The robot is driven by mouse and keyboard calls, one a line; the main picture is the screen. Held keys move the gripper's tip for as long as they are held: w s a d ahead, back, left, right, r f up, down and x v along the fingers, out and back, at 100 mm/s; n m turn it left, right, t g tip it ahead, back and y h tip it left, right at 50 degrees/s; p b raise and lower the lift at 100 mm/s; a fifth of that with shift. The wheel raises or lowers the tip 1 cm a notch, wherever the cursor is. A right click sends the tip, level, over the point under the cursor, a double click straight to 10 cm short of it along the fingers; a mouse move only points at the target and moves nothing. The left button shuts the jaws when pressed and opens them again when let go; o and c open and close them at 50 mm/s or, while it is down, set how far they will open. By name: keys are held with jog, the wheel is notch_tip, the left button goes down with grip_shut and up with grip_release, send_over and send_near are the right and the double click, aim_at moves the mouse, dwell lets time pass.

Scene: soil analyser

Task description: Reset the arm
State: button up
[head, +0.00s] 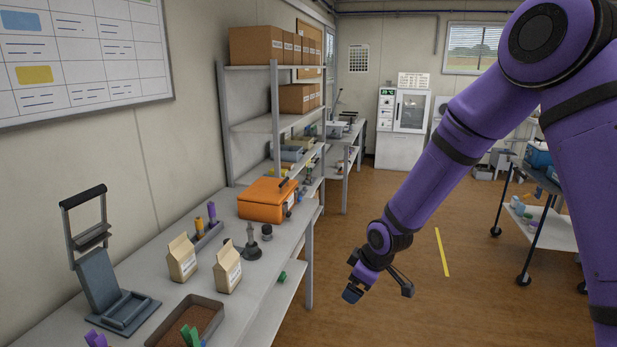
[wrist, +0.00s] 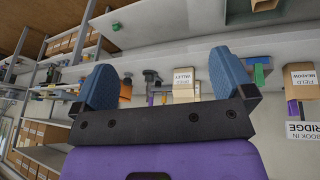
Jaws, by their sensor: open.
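My purple arm reaches down from the upper right in the head view. My gripper (head: 352,293) hangs over the open floor, to the right of the workbench and apart from it. In the wrist view my gripper (wrist: 163,85) shows two blue fingertips spread wide apart with nothing between them. The fingers are open and empty. The wrist view is tilted, with the bench and shelves seen upside down beyond the fingers.
The workbench (head: 150,262) along the left wall holds paper bags (head: 228,271), an orange case (head: 267,199), a soil tray (head: 187,322) and a grey press (head: 105,285). A wheeled cart (head: 540,222) stands at right. The wooden floor (head: 400,320) between them is clear.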

jog(key=s+d+r+m+h, duration=0.1)
jog(key=s+d+r+m, duration=0.2)
jog(key=r, duration=0.4)
jog(key=s+d+r+m+t+h, duration=0.1)
jog(key=s+d+r, duration=0.35)
jog(key=r, duration=0.35)
jog(key=s+d+r+m+h, duration=0.1)
jog(key=s+d+r+m, duration=0.2)
jog(key=r, duration=0.4)
jog(key=s+d+r+m, duration=0.2)
jog(key=s+d+r, duration=0.1)
jog(key=s, duration=0.7)
jog(key=s+d+r+m, duration=0.3)
jog(key=s+r, duration=0.3)
jog(key=s, duration=0.4)
jog(key=shift+d+r+t, duration=0.2)
jog(key=shift+d+t, duration=0.2)
jog(key=shift+d, duration=0.3)
